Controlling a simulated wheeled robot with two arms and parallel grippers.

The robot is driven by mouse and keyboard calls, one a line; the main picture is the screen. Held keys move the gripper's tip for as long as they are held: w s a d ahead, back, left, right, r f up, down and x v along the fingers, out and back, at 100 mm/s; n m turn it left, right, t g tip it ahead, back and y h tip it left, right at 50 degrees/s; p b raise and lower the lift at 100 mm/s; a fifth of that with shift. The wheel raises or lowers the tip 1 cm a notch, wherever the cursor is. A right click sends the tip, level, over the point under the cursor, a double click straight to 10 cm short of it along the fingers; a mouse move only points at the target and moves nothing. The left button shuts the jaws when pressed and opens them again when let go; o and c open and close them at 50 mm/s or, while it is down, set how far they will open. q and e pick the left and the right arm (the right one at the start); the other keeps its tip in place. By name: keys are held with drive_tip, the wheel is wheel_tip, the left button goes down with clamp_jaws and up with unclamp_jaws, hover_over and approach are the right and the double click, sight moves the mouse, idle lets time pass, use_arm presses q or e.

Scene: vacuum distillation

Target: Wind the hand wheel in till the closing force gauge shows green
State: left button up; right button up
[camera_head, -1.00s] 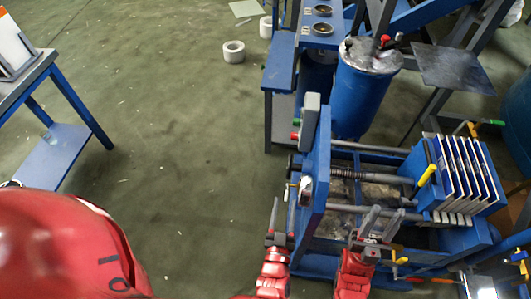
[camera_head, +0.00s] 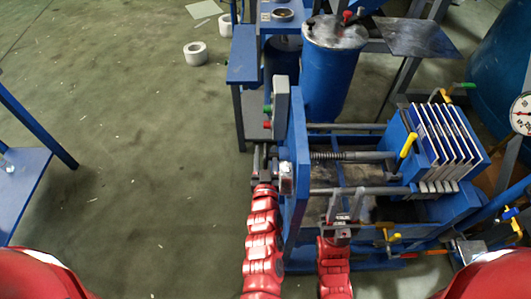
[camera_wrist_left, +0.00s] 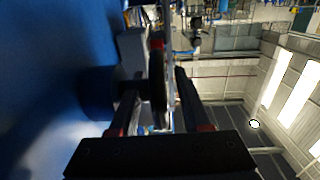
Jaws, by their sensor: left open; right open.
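The hand wheel is a dark disc seen edge-on in the left wrist view (camera_wrist_left: 157,85), on a dark hub beside the blue end plate (camera_head: 298,150). My left gripper (camera_head: 264,160) is at the left face of that plate. In the left wrist view its open fingers (camera_wrist_left: 157,100) stand either side of the wheel's rim; I cannot tell whether they touch it. A white dial gauge (camera_head: 522,113) is cut off at the right edge; no green reading shows, and I cannot tell whether it is the closing force gauge. My right gripper (camera_head: 342,208) is open and empty over the press.
The press carries a screw spindle (camera_head: 345,156), side rails and a stack of white-edged plates (camera_head: 450,145). A grey box (camera_head: 281,100) with red and green buttons stands behind the end plate. A blue drum (camera_head: 333,75) is behind.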

use_arm(q)
drive_tip(key=shift+w+b, duration=0.4)
drive_tip(key=shift+w, duration=0.9)
clamp_jaws()
